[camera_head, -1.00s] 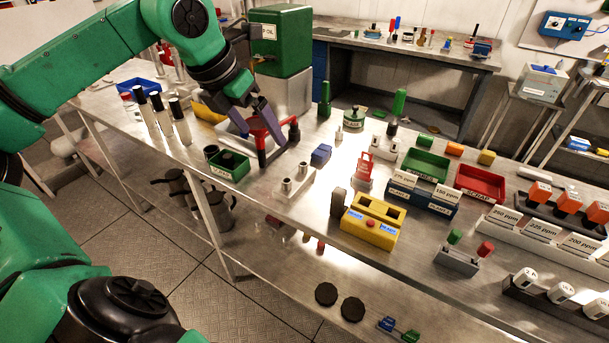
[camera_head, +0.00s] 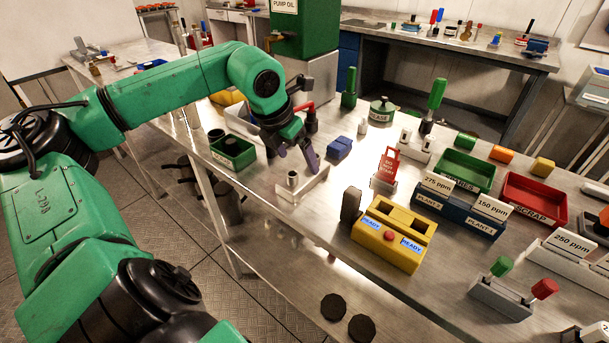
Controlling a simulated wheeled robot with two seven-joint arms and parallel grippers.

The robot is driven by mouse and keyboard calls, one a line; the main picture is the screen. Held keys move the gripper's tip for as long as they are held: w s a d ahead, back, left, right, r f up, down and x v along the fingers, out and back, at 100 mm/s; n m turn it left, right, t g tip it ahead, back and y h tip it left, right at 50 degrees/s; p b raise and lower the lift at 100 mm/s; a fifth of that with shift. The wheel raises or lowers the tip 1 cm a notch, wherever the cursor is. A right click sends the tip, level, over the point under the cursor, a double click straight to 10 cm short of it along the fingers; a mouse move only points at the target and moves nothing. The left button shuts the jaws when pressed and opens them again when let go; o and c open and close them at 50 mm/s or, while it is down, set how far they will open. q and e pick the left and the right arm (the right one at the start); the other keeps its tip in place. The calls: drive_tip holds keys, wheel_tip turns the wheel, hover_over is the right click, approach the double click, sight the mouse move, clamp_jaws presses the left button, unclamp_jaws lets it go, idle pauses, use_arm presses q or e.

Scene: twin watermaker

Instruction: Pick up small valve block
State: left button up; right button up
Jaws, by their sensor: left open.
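No label marks the small valve block. A small blue block (camera_head: 339,148), possibly it, lies on the bench just right of my left gripper. A pale grey holder with an upright short cylinder (camera_head: 293,180) stands just in front of the gripper. My left gripper (camera_head: 297,162) points down over the bench, its dark fingers apart, above or behind this holder. The fingers hide part of the holder, and I cannot tell whether they touch it. Nothing shows between them. A red-topped part (camera_head: 309,117) stands behind the gripper. My right gripper is not in view.
A green bin (camera_head: 233,152) stands left of the gripper, and a green pump oil tank (camera_head: 305,30) behind. A yellow unit (camera_head: 392,235), a red tag stand (camera_head: 388,166) and a blue plant rack (camera_head: 455,212) stand to the right.

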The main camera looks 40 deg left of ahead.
sight(303, 173)
use_arm(q)
drive_tip(key=x, duration=0.1)
drive_tip(key=p+x, duration=0.1)
drive_tip(key=x, duration=0.2)
drive_tip(key=shift+s+d, duration=0.25)
drive_tip(key=shift+d, duration=0.05)
drive_tip(key=shift+w+f+p, duration=0.25)
drive_tip(key=shift+f+p, duration=0.05)
drive_tip(key=shift+f, duration=0.3)
clamp_jaws()
drive_tip(key=shift+w+r, duration=0.1)
